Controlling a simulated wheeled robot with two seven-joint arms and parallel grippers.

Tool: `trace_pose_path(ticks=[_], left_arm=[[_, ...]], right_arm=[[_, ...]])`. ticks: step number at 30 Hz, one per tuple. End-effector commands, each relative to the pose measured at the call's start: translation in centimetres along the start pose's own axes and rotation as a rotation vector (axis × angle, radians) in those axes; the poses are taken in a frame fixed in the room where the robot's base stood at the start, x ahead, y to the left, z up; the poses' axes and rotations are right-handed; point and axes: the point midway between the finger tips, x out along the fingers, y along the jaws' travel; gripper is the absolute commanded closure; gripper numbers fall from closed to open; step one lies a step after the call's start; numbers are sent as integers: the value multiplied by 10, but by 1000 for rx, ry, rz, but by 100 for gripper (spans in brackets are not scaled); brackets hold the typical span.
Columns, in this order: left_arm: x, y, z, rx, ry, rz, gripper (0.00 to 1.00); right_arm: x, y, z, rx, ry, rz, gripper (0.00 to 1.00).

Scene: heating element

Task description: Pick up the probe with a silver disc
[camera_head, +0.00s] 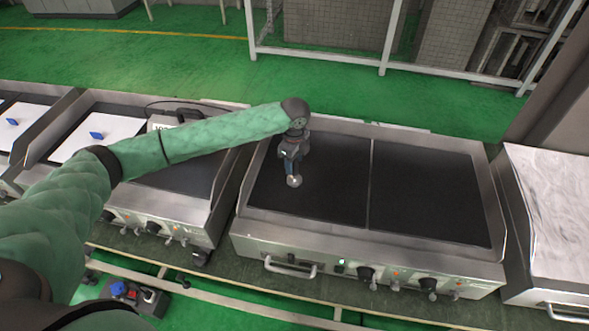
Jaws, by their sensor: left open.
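My left arm reaches in from the left over the griddle. My left gripper (291,165) points down above the left black plate (335,185) and is open. A small silver disc (294,181), which looks like the end of the probe, shows right at the fingertips. The rest of the probe is hidden by the gripper or too small to make out. I cannot tell whether the fingers touch it. My right gripper is not in view.
The griddle's raised metal rim (240,190) surrounds two black plates. A grey meter (165,121) with a dark cable stands on the neighbouring unit, behind my arm. White sheets (105,128) with blue pieces (96,135) lie further left. A steel-topped unit (555,200) stands at right.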

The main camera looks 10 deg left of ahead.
Motion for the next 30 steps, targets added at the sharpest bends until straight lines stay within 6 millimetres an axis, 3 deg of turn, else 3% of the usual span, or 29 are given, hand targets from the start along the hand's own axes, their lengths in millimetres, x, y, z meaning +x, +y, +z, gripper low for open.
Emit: trace_pose_path(ticks=[11, 18, 19, 30], left_arm=[[7, 0, 0, 1, 0, -1, 50], [7, 0, 0, 1, 0, -1, 98], [7, 0, 0, 1, 0, -1, 100], [5, 0, 0, 1, 0, -2, 100]], right_arm=[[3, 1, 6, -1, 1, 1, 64], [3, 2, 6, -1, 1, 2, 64], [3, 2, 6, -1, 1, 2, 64], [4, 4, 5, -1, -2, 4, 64]])
